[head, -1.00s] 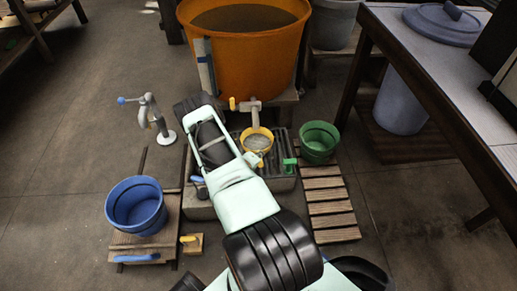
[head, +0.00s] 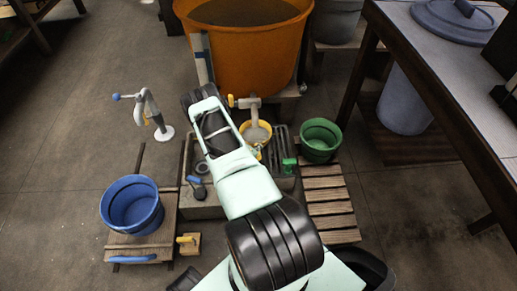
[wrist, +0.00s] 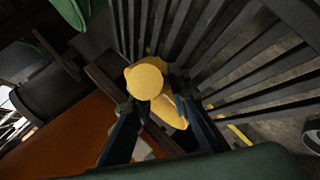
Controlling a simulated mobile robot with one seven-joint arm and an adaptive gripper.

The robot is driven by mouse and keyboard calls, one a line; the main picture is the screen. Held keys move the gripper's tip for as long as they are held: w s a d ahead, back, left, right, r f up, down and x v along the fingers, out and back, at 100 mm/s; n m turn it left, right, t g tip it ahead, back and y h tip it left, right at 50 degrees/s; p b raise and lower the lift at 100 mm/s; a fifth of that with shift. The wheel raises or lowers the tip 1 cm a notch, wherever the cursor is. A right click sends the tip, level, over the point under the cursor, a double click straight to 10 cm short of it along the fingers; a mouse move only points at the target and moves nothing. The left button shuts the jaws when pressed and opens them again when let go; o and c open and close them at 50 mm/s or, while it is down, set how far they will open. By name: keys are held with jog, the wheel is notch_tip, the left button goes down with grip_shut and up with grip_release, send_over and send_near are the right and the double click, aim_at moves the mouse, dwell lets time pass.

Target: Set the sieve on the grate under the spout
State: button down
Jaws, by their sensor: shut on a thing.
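The yellow-rimmed sieve (head: 257,133) with grey mesh is in the head view, beneath the spout (head: 252,104) of the orange tub. The dark barred grate (head: 281,143) lies below it; I cannot tell whether the sieve touches the bars. In the wrist view my gripper (wrist: 160,112) is shut on a yellow part of the sieve, apparently its handle (wrist: 147,82). Bars of the grate (wrist: 235,65) fill the upper right there. In the head view my arm hides the gripper and part of the grate's left side. The sieve's mesh is not clear in the wrist view.
The orange tub (head: 245,55) stands behind the grate. A green bucket (head: 321,139) sits right on a slatted board (head: 328,205). A blue bucket (head: 132,206) is at left, and a grey crank stand (head: 153,112) behind it. A table (head: 450,80) borders the right.

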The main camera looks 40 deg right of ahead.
jog(key=shift+f, duration=0.1)
jog(key=c, duration=1.8)
grip_release()
jog(key=p+v, duration=0.4)
jog(key=v, duration=0.8)
jog(key=shift+a, duration=0.1)
